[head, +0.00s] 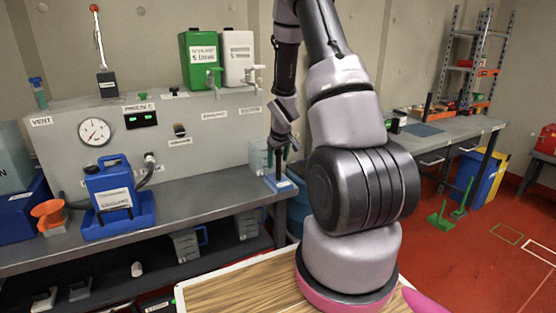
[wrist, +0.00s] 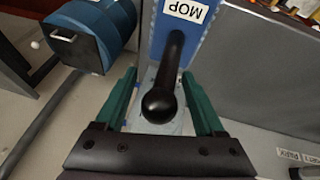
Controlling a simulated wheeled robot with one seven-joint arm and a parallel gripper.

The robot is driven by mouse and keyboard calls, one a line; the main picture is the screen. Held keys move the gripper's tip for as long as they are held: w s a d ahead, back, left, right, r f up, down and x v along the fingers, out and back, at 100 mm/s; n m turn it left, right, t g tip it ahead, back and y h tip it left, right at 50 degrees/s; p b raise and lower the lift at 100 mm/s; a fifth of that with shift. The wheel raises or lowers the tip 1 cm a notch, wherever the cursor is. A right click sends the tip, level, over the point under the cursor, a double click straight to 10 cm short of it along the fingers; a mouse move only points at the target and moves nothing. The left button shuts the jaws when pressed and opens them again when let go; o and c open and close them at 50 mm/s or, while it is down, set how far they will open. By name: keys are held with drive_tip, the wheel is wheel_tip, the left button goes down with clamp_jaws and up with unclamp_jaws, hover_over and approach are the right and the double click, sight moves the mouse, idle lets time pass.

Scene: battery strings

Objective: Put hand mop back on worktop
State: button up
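The hand mop's black handle (wrist: 160,100) stands up between the two green fingers of my gripper (wrist: 158,82) in the wrist view. A gap shows on each side of the handle, so the gripper looks open around it. Below the handle lies a pale mop head, partly hidden. A blue pad (wrist: 205,38) labelled MOP lies beside it. In the head view my gripper (head: 278,153) points down over the labelled blue pad (head: 280,184) at the right end of the grey worktop (head: 205,191).
A blue jug (head: 110,187) in a blue tray and an orange funnel (head: 47,211) stand on the worktop's left. A blue drum (wrist: 92,35) is beside and below the worktop end. A wood-topped surface (head: 240,284) is in front.

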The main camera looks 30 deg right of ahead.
drive_tip(key=s+a+r+m, duration=0.1)
drive_tip(key=s+a+r, duration=0.3)
drive_tip(key=r, duration=0.5)
drive_tip(key=s+a+r+m+t, duration=0.1)
drive_tip(key=s+a+r, duration=0.1)
drive_tip(key=s+r, duration=0.5)
drive_tip(key=s+a+r+m, duration=0.2)
drive_tip(key=s+r, duration=0.1)
drive_tip(key=r, duration=0.8)
drive_tip(key=s+a+r+m+y, duration=0.1)
drive_tip(key=s+a+r, duration=0.2)
drive_tip(key=s, duration=0.4)
drive_tip(key=s+a+r+m+t+y, duration=0.1)
drive_tip(key=s+a+r+y, duration=0.1)
drive_tip(key=s+a+r, duration=0.2)
drive_tip(key=s+a, duration=0.1)
drive_tip(key=s, duration=0.2)
drive_tip(key=shift+r+y, duration=0.2)
drive_tip(key=shift+y, duration=0.1)
